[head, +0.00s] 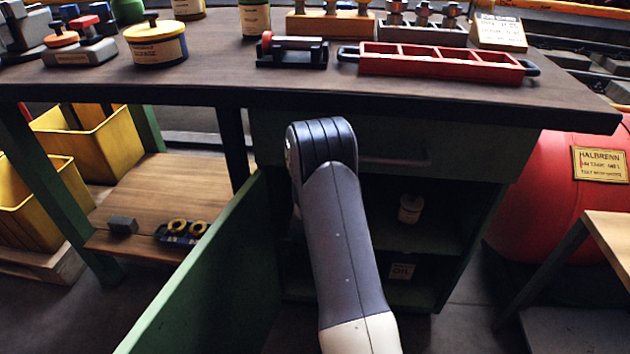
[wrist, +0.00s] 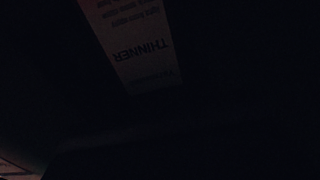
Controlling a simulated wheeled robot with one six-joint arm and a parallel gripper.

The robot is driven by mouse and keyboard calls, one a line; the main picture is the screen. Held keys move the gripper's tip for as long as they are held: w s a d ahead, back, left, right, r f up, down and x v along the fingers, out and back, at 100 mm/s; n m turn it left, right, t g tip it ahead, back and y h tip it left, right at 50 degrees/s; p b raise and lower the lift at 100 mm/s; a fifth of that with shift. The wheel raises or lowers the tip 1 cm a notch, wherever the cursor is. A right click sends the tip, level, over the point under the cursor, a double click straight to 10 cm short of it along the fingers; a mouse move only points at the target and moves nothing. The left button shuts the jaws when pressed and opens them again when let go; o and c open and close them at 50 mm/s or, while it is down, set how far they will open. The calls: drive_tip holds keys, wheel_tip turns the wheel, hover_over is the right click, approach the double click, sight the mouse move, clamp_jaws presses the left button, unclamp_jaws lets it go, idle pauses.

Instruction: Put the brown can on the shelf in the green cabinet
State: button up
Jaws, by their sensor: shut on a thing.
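The green cabinet stands under the bench with its door (head: 205,275) swung open at the left. Inside, a small pale-labelled container (head: 410,208) stands on the upper shelf (head: 425,241), and a container labelled OIL (head: 402,271) stands below. My arm reaches in front of the cabinet and hides my gripper and part of the opening in the head view. The wrist view is almost black. It shows a pale label reading THINNER (wrist: 142,52), upside down and tilted, on a can close to the camera. My gripper is shut on this can; the fingers are lost in the dark, as is the can's colour.
A red divided tray (head: 440,62) and a black holder (head: 290,52) sit on the bench top above. A drawer handle (head: 395,160) is over the opening. A red tank (head: 560,200) is at the right. Yellow bins (head: 95,140) are at the left.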

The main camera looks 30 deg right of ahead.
drive_tip(key=shift+r, duration=0.1)
drive_tip(key=o, duration=0.8)
drive_tip(key=shift+f, duration=0.25)
drive_tip(key=o, duration=0.4)
drive_tip(key=shift+o, duration=0.2)
drive_tip(key=shift+r, duration=0.1)
